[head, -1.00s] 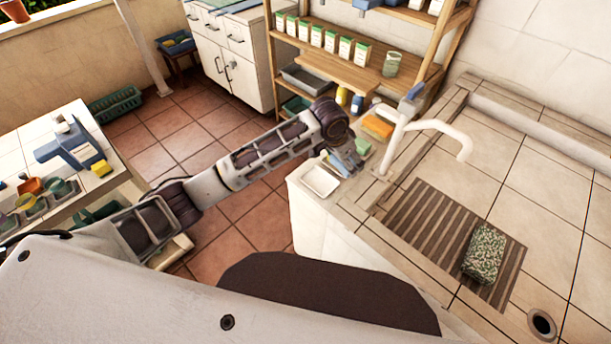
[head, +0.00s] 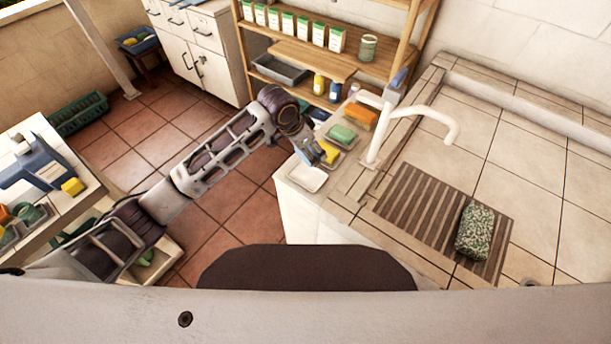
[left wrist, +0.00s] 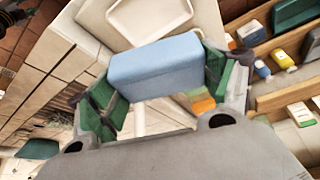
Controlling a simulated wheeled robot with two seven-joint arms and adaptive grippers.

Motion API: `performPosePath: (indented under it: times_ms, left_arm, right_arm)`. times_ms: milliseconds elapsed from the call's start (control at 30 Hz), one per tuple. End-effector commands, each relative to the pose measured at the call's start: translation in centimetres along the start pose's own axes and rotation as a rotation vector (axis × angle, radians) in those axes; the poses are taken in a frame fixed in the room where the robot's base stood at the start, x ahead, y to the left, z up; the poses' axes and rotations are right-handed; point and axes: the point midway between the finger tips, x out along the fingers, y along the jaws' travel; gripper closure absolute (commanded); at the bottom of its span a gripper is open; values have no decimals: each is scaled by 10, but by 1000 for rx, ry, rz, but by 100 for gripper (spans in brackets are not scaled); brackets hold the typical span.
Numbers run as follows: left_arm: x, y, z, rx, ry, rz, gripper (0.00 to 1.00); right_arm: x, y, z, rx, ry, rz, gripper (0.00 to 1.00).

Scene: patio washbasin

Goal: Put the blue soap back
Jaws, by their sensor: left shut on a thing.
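The blue soap (left wrist: 155,66) is a pale blue block. My left gripper (left wrist: 165,85) is shut on it, with green finger pads at its two ends. An empty white dish (head: 305,177) lies just in front of the gripper. The dish (left wrist: 175,12) also shows beyond the soap in the left wrist view. The soap appears held above the counter, apart from the dish. My right gripper is not in view.
Yellow soap (head: 329,152), green soap (head: 342,133) and an orange block (head: 361,117) sit in a row behind the empty dish. The white faucet (head: 400,125) stands close to their right. A speckled sponge (head: 474,232) lies on the slatted drainboard (head: 420,208).

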Motion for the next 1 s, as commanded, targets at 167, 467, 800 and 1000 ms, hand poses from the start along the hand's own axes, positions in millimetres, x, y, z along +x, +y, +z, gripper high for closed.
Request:
performPosePath:
  times_ms: [167, 467, 800, 1000]
  left_arm:
    - [0, 0, 4, 38, 0, 16, 55]
    - [0, 0, 5, 77, 0, 32, 55]
    - [2, 0, 6, 76, -1, 31, 55]
    - [20, 0, 14, 76, -2, 31, 55]
  right_arm:
    - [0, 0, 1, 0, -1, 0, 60]
    - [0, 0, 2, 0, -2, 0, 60]
    - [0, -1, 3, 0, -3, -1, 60]
    - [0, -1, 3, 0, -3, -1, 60]
